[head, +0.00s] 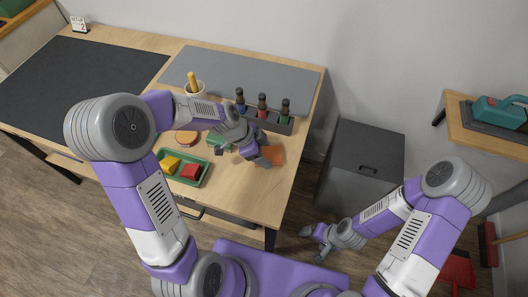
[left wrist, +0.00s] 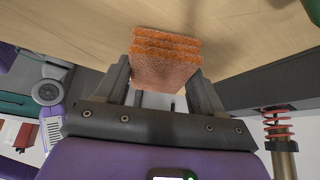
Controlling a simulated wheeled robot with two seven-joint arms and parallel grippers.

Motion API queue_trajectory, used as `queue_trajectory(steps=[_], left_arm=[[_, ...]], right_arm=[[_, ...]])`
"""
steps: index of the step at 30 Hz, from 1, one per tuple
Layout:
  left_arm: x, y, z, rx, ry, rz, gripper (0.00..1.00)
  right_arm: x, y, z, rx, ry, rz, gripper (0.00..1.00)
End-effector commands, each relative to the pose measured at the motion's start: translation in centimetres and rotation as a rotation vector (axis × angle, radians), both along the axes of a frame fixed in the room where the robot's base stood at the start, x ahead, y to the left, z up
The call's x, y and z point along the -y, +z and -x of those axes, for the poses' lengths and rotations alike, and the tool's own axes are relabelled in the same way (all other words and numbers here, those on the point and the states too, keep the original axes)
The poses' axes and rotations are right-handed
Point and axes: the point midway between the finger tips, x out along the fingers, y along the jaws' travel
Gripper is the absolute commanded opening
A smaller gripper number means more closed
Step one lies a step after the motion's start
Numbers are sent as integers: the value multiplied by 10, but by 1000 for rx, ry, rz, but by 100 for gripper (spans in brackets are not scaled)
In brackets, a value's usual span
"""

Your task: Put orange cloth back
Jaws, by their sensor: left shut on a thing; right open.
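The folded orange cloth (head: 270,156) is at the right part of the wooden table in the head view. It shows in the left wrist view (left wrist: 166,60) as a layered, rough orange stack between the fingers. My left gripper (head: 255,155) is shut on the cloth; its fingers (left wrist: 165,85) press on both sides. The cloth is close to the tabletop, but I cannot tell whether it touches it. My right gripper (head: 318,240) is open and empty, low to the right of the table.
A green tray (head: 198,181) with yellow and red cloths sits left of my left gripper. A dark rack (head: 272,121) with several bottles, a cup (head: 197,90) with a yellow handle and a round orange-brown item (head: 186,138) are nearby. A grey bin (head: 361,165) stands right of the table.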

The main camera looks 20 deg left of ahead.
Motion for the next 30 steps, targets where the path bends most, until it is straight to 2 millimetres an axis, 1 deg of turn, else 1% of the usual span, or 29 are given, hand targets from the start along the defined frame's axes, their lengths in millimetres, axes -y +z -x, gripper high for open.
queue_trajectory(steps=[3,4,6,9,17,20,23,30], left_arm=[[0,-4,0,0,0,0,40],[0,-4,0,0,0,0,70],[0,-3,0,0,0,0,81],[0,-3,0,-1,0,0,94],[0,-2,0,-1,0,0,94],[0,1,0,-1,0,0,94],[-6,13,1,4,2,0,94],[-31,60,11,4,3,-1,94]], right_arm=[[0,-5,0,0,0,0,83],[0,-5,0,0,0,0,83],[0,-4,0,0,0,0,83],[0,-4,0,0,0,0,83],[0,-3,0,0,0,0,83],[0,1,0,0,0,0,83],[0,6,0,0,0,0,83],[0,22,0,0,0,0,83]])
